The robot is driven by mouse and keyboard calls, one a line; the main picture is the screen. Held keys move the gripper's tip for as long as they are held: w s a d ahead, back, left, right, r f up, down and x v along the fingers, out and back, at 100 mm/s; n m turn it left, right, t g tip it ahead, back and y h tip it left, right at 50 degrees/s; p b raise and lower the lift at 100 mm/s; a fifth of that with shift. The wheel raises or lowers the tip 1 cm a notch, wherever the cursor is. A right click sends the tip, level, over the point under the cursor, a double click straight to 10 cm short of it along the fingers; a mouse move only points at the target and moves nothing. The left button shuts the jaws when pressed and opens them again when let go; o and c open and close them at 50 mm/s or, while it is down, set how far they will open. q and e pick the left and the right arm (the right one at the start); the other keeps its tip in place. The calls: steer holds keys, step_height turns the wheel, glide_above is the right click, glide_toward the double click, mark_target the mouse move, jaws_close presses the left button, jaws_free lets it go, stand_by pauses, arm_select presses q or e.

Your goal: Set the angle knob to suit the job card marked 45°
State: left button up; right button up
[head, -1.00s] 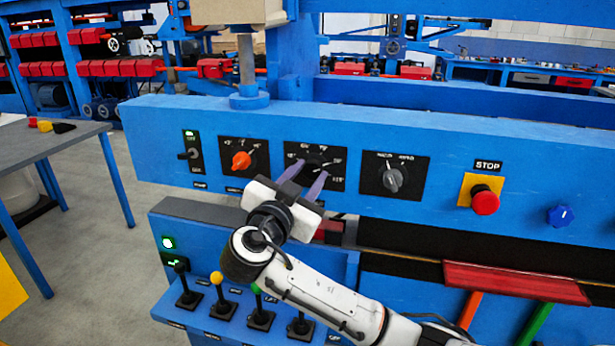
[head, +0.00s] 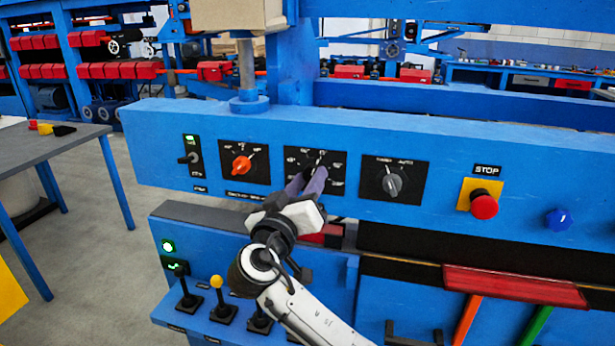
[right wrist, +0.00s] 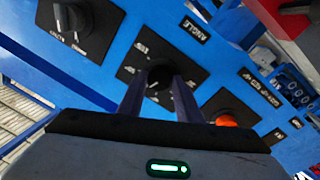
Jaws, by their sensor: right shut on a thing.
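The angle knob (head: 319,162) is a black knob on the black dial plate (head: 338,181), the middle one of three on the blue panel. The same knob (right wrist: 160,76) shows in the right wrist view, under a label reading ANGLE. My right gripper (head: 313,174) is shut on it, its purple fingers on either side and hiding part of the knob and dial in the head view. The fingers of my right gripper (right wrist: 160,88) also flank the knob in the wrist view. The dial figures are too small to read surely. No job card marked 45° can be made out. My left gripper is not in view.
An orange knob (head: 241,164) sits left of the angle dial and a grey knob (head: 391,183) right of it. A red STOP button (head: 484,205) and a blue knob (head: 558,218) lie farther right. Levers, one with a yellow ball (head: 216,282), stand below.

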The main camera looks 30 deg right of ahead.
steer(key=n+p, duration=0.1)
steer(key=n, duration=0.2)
steer(key=shift+s+p, duration=0.1)
steer(key=shift+p, duration=0.2)
steer(key=shift+s+d+f+n+t+y+p, duration=0.1)
steer(key=shift+n+t+y+p, duration=0.3)
steer(key=shift+n+p, duration=2.65)
steer(key=shift+f+n+t+y+p, duration=0.1)
steer(key=shift+n+t+y+p, duration=0.25)
steer(key=shift+n+p, duration=2.7)
steer(key=n+b, duration=0.3)
steer(key=o, duration=1)
steer(key=shift+r, duration=0.15)
steer(key=shift+o, duration=0.2)
